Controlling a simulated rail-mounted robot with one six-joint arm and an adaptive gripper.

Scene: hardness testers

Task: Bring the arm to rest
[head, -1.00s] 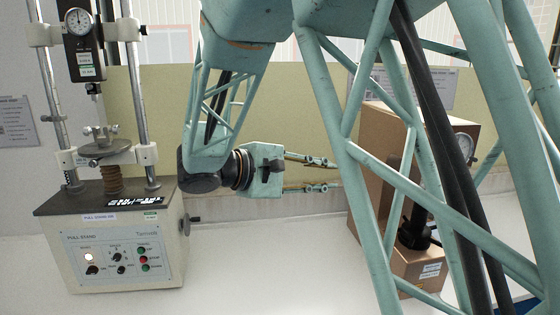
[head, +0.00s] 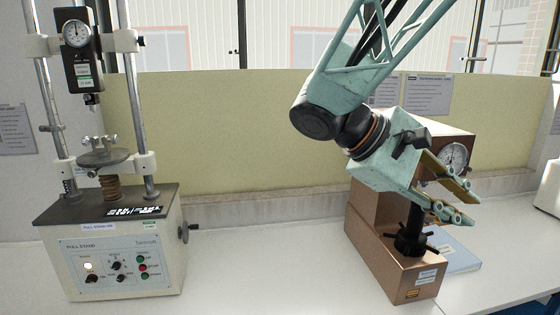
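My gripper (head: 462,196) is at the right in the head view, on the teal lattice arm that comes down from the top. It points right and slightly down. Its two fingers are apart with nothing between them, so it is open. It appears in front of the brown hardness tester (head: 392,268) and hides part of its upper body. The tester's round dial (head: 454,157) shows just above the fingers. I cannot tell how far the gripper is from the tester.
A pull stand (head: 118,255) with two posts, a hanging gauge (head: 80,55) and a lit button stands at the left. The white bench (head: 265,270) between the machines is clear. A yellow-green panel (head: 210,130) backs the bench.

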